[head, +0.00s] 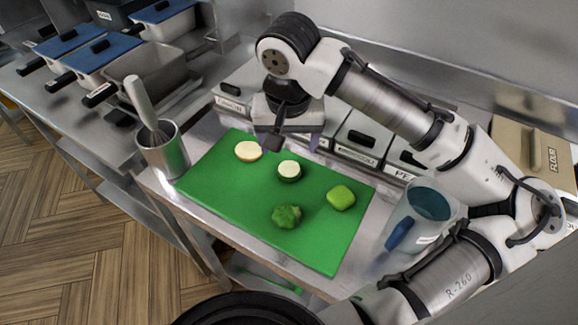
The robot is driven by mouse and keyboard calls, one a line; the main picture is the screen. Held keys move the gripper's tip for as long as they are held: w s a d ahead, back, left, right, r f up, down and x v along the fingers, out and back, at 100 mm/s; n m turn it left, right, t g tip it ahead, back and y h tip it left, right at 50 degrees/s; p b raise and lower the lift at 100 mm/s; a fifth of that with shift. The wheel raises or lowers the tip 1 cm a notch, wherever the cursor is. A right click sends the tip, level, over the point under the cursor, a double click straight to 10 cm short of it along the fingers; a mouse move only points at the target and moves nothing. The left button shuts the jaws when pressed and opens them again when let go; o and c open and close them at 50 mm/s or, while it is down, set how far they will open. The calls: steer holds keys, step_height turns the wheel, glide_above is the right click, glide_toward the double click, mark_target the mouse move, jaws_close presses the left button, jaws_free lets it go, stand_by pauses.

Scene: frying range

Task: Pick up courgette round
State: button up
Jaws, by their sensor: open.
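The courgette round (289,171), a short piece with a pale cut top and dark green skin, stands on the green cutting board (225,185) near its middle. My gripper (291,143) is open above the far edge of the board, behind the round in the picture and apart from it. Nothing shows between its fingers. The finger at the left is dark and clear; the other is harder to make out. The round is not covered by anything.
A pale yellowish slice (248,151), a broccoli floret (287,216) and a light green chunk (341,197) lie around the round. A metal pot (164,155) with a utensil stands left, a blue-handled jug (422,215) right. Labelled bins (357,137) line the back.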

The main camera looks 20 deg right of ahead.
mark_target(289, 168)
steer(key=f, duration=0.2)
steer(key=shift+w+d+f, duration=0.1)
steer(key=shift+w+f, duration=0.15)
steer(key=shift+f, duration=0.15)
steer(key=shift+w+d+f+p, duration=0.15)
steer(key=shift+f+p, duration=0.65)
steer(key=shift+f, duration=1.85)
steer(key=shift+c, duration=0.4)
steer(key=c, duration=0.8)
steer(key=shift+r, duration=0.1)
